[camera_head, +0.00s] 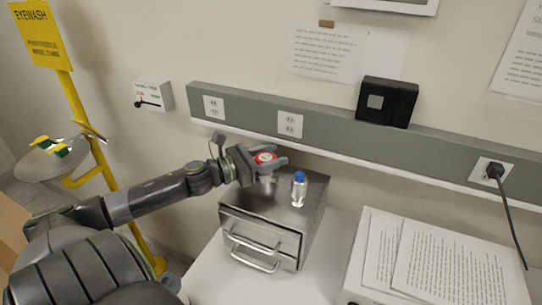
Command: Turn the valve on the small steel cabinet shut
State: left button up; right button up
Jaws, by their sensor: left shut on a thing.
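The small steel cabinet (262,238) stands on the white counter, with two handles on its front. The valve (264,158) on its top has a red and white round knob. My left gripper (276,160) is shut on this knob, its fingers on either side of it. The gripper hides part of the knob and the rear left of the cabinet top. My right gripper is not in view.
A small clear bottle with a blue cap (299,190) stands on the cabinet top, close to the right of my left gripper. Papers (455,270) lie at the right. A grey outlet rail (250,120) runs along the wall behind. A yellow eyewash stand (72,110) is at the left.

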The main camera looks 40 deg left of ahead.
pick_arm(q)
jog(key=shift+m+h, duration=0.5)
jog(key=shift+h, duration=0.1)
jog(key=shift+d+f+m+g+h+b, duration=0.1)
jog(key=shift+f+m+g+h+b, duration=0.1)
jog(key=shift+m+g+h+b, duration=0.55)
jog(key=m+g+h+b, duration=0.2)
jog(key=b, duration=0.2)
jog(key=m+g+h+b, duration=0.2)
jog(key=g+b, duration=0.1)
jog(key=b, duration=0.2)
jog(key=m+g+h+b, duration=0.2)
jog(key=h+b, duration=0.1)
jog(key=b, duration=0.1)
jog(key=shift+s+d+f+g, duration=0.1)
jog(key=shift+s+d+g, duration=0.15)
jog(key=shift+s+d, duration=0.1)
jog(key=shift+s+r+m+g+h+b, duration=0.1)
jog(key=shift+r+m+g+h+b, duration=0.2)
jog(key=shift+m+g+b, duration=0.6)
jog(key=shift+n, duration=0.35)
jog(key=o, duration=1)
jog(key=shift+c, duration=0.2)
